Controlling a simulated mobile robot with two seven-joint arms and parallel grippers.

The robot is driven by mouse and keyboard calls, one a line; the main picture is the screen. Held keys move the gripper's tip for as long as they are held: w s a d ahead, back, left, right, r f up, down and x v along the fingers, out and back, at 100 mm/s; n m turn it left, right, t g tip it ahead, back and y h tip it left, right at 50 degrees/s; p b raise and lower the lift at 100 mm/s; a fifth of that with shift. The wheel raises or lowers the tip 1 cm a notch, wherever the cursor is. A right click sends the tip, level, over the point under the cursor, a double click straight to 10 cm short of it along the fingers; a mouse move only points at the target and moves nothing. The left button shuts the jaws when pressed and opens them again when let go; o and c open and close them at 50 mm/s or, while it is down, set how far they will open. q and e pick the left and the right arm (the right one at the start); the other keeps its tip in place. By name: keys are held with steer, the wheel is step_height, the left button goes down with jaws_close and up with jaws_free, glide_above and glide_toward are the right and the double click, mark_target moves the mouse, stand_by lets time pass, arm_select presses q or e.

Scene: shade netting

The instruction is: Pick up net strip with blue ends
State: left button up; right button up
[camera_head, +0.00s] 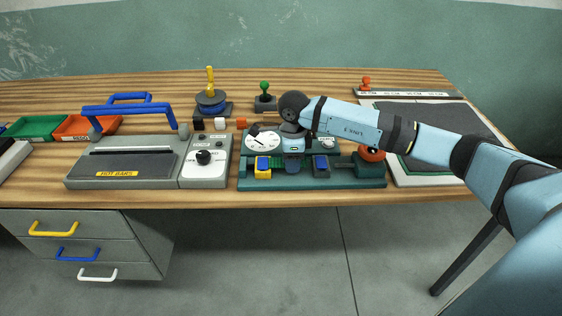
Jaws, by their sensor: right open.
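A green strip (279,167) lies across the front of the teal machine (345,183), with a blue patch at each end. Its left blue end (263,161) is at a yellow block, and its right blue end (321,161) is at a dark block. My right gripper (292,158) comes down over the middle of the strip, between the two blocks. It is open, its fingers are small and hard to make out, and I cannot tell whether they touch the strip. The gripper hides part of the strip and machine. My left gripper is not in view.
A grey hot-bar machine (120,182) with blue handles stands to the left. Green (35,127) and orange (87,126) bins are at the far left. Behind are a spool stand (211,105) and a green-knobbed lever (264,100). A dark mat (430,118) lies right, under my arm.

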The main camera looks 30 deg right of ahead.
steer(key=c, duration=0.5)
steer(key=shift+r, duration=0.15)
steer(key=shift+c, duration=0.2)
